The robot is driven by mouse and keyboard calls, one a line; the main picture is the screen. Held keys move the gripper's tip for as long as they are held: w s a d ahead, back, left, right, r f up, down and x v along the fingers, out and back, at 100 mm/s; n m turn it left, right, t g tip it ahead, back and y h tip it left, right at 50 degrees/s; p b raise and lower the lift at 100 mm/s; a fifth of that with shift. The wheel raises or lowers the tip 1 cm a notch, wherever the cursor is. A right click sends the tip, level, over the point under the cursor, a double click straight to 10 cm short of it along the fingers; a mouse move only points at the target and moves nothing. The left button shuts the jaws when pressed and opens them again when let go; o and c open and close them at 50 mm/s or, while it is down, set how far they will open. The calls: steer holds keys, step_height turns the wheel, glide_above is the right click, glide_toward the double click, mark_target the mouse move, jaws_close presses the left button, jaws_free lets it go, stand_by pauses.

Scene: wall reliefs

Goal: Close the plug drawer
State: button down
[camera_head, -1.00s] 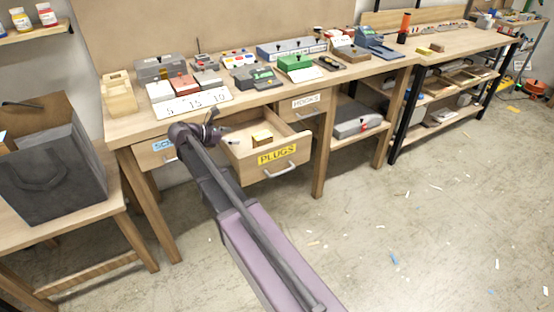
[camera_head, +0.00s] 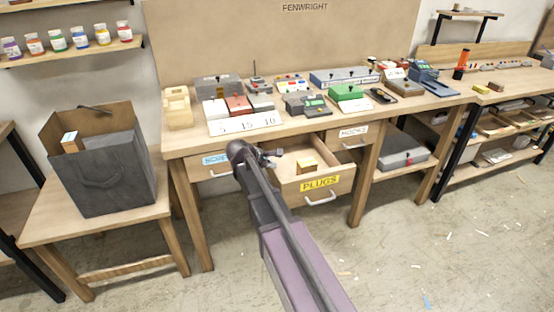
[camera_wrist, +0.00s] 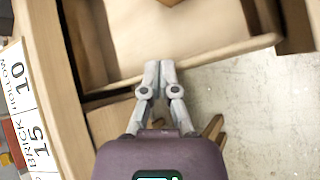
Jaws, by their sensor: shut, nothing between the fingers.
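The plug drawer (camera_head: 335,187) is pulled out under the workbench, with a yellow PLUGS label and a metal handle on its front. A small wooden block (camera_head: 307,164) lies inside it. My gripper (camera_head: 272,155) is at the drawer's left side, near its rim. In the wrist view my gripper (camera_wrist: 160,65) is shut and empty, its fingertips at or over the edge of the open drawer (camera_wrist: 215,56). I cannot tell whether they touch it. In the head view my arm hides part of the drawer's left side.
The workbench top (camera_head: 300,121) holds several boxes and devices. A SCREWS-side drawer (camera_head: 212,172) and a HOOKS drawer (camera_head: 350,137) are shut. A dark bag (camera_head: 112,175) stands on a low table at left. The floor right of the drawer is open.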

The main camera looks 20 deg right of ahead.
steer(key=s+a+f+m+g+y+b, duration=0.1)
steer(key=s+a+f+m+y, duration=0.1)
steer(key=s, duration=0.6)
steer(key=s+a+f+m+g+y+b, duration=0.1)
steer(key=s+a+f+m+y+b, duration=0.1)
steer(key=s+m, duration=0.4)
steer(key=s+a+f+m+g+y+b, duration=0.1)
steer(key=s+a+f+m+g+y, duration=0.1)
steer(key=s, duration=0.8)
step_height(320, 180, down, 4)
steer(key=a+m+y, duration=0.1)
steer(key=m+y, duration=0.1)
steer(key=m, duration=0.1)
steer(key=shift+a+y, duration=0.2)
steer(key=shift+y, duration=0.2)
steer(key=shift+d, duration=0.15)
